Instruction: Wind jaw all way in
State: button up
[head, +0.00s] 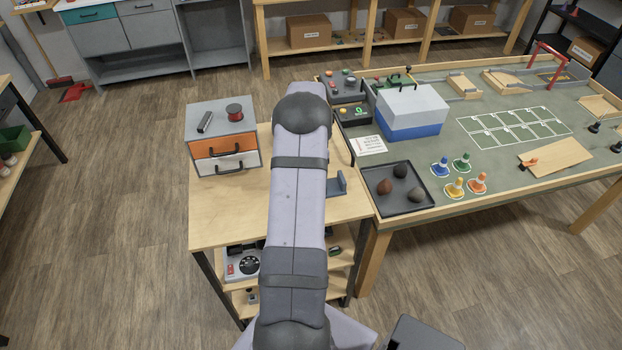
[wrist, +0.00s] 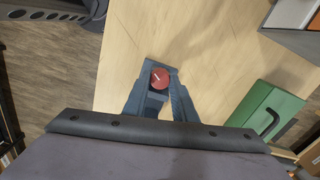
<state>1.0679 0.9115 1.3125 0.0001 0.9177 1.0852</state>
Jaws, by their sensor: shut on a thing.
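A red round knob (wrist: 160,78) with a white mark on its face shows in the wrist view, between the fingers of my gripper (wrist: 159,90). My gripper is shut on the knob, above the pale wooden top. Blue-grey parts sit close around the knob; I cannot clearly tell finger from vise there. In the head view a small blue-grey piece, seemingly part of the vise (head: 337,187), shows just right of my arm. My arm hides the knob and my gripper in that view. How far the jaw stands from the other jaw cannot be seen.
A green box (wrist: 268,118) with a dark handle stands right of my gripper in the wrist view. An orange and white drawer unit (head: 224,148) stands on the wooden bench (head: 225,215). A dark tray (head: 408,206) with several stones lies on the table to the right.

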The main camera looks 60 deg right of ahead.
jog(key=shift+m, duration=1.2)
jog(key=shift+m, duration=1.5)
jog(key=shift+m+p, duration=0.35)
jog(key=shift+m, duration=1.15)
jog(key=shift+m, duration=1.5)
jog(key=o, duration=1.1)
